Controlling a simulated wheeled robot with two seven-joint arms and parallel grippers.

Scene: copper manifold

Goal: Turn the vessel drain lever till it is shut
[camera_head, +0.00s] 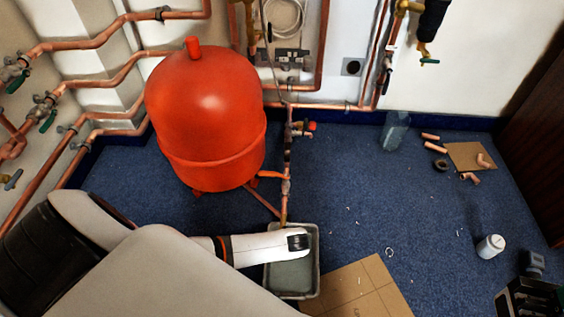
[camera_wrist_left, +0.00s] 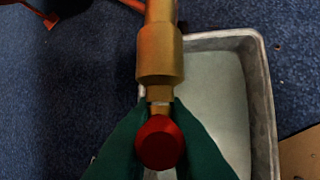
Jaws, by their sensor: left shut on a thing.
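The vessel is a large red tank (camera_head: 208,110) standing on the blue carpet in the head view. Copper pipework (camera_head: 286,185) runs down beside it toward a grey tray (camera_head: 314,270). In the left wrist view a brass drain fitting (camera_wrist_left: 160,55) sits above the tray (camera_wrist_left: 262,90), with a red-ended drain lever (camera_wrist_left: 160,143) on it. My left gripper (camera_wrist_left: 160,112) has its dark green fingers on both sides of the lever, shut on it. In the head view my left arm's white end (camera_head: 262,247) reaches over the tray and hides the fingertips and the lever.
Another valve with a red handle (camera_head: 311,126) is on the pipe above. A cardboard sheet (camera_head: 362,290) lies right of the tray. A white bottle (camera_head: 490,246), loose copper fittings (camera_head: 435,147) and a translucent block (camera_head: 395,132) are farther right. Carpet between them is mostly clear.

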